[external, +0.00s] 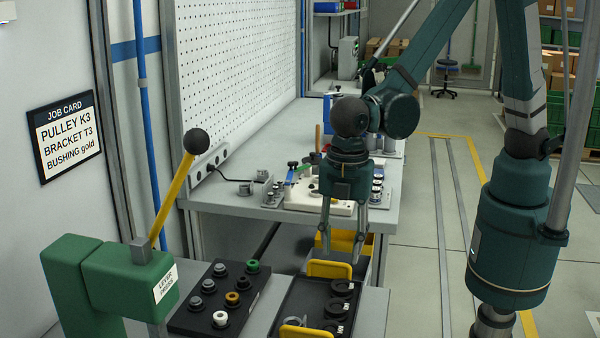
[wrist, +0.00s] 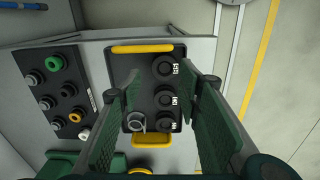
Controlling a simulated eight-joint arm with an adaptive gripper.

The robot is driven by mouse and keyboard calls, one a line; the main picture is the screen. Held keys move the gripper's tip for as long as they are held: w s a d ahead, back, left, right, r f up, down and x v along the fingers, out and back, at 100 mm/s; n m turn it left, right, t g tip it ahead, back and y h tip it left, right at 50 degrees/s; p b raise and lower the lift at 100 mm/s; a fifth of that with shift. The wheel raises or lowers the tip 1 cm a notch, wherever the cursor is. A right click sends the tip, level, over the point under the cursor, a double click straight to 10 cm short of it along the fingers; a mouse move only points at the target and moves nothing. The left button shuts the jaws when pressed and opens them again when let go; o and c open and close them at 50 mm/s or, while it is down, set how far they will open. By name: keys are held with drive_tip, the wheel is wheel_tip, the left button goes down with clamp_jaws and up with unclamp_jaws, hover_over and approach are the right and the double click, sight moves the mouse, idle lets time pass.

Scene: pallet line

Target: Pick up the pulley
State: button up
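Several black round pulleys lie in a column along the right side of a dark tray (wrist: 152,56) with yellow handles. In the wrist view they are the far pulley (wrist: 164,65), the middle pulley (wrist: 164,96) and the near pulley (wrist: 167,125). Each has a small white tag, too small to read surely. In the external view they show at the tray's right (external: 342,287). My gripper (external: 340,253) is open and empty, pointing down above the tray's far part. In the wrist view its fingers (wrist: 162,85) stand either side of the pulley column, apart from it.
A grey ring-like part (wrist: 135,122) lies at the tray's left. A dark rack (external: 215,300) of bushings stands left of the tray. A green lever press (external: 110,280) stands further left. A job card (external: 65,135) reads "PULLEY K3".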

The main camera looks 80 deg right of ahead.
sight(342, 286)
drive_tip(key=shift+s+a+f+n, duration=0.15)
drive_tip(key=shift+s+a+f, duration=0.05)
drive_tip(key=shift+a+f, duration=0.25)
drive_tip(key=shift+s+a+f+n, duration=0.15)
drive_tip(key=shift+s+a+f, duration=0.05)
drive_tip(key=shift+a+f, duration=0.2)
drive_tip(key=shift+f, duration=1.25)
drive_tip(key=shift+d+f+b, duration=0.15)
drive_tip(key=shift+f+b, duration=0.25)
drive_tip(key=shift+f, duration=2.2)
drive_tip(key=c, duration=0.6)
